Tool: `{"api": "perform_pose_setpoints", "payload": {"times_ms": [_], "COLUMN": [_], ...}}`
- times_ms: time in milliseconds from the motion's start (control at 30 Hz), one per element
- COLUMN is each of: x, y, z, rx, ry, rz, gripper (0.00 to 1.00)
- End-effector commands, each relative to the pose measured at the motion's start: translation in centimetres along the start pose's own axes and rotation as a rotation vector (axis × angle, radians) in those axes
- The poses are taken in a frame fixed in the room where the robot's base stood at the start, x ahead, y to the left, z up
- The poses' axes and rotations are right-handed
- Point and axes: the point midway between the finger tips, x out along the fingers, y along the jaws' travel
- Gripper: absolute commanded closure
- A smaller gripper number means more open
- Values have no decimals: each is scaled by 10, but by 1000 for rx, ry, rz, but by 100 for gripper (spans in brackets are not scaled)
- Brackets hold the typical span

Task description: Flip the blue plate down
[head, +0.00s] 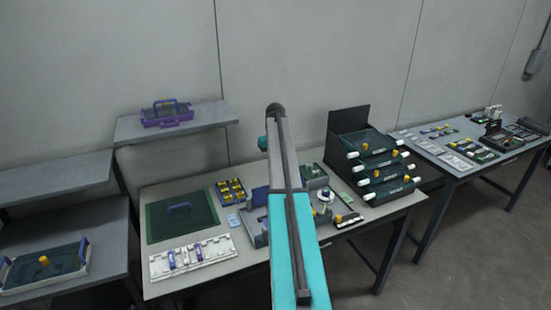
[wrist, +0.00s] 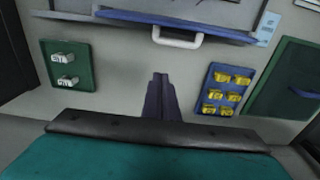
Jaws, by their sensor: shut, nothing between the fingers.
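The blue plate (head: 260,196) stands upright on the grey device at the middle of the table in the head view, partly hidden by my arm. In the wrist view a blue edge (wrist: 130,17), which looks like this plate seen from above, runs along the top with a white handle (wrist: 178,38) beside it. My gripper (wrist: 160,78) is shut and empty, pointing at the bare table between two small trays, apart from the blue edge. In the head view my arm hides the gripper.
The blue tray of yellow pieces (wrist: 223,90) is right of my fingers in the wrist view; a green tray with white pieces (wrist: 67,65) is left. The green mat (head: 181,217), white rack (head: 192,257) and stacked dark trays (head: 376,165) share the table.

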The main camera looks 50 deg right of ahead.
Motion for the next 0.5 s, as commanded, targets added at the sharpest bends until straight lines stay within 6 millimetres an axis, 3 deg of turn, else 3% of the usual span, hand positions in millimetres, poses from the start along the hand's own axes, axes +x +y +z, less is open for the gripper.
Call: {"api": "perform_pose_setpoints", "payload": {"times_ms": [233, 500], "x": [30, 19], "y": [0, 0], "z": [1, 26], "rx": [0, 1], "ry": [-2, 0], "rz": [-1, 0], "gripper": [100, 100]}}
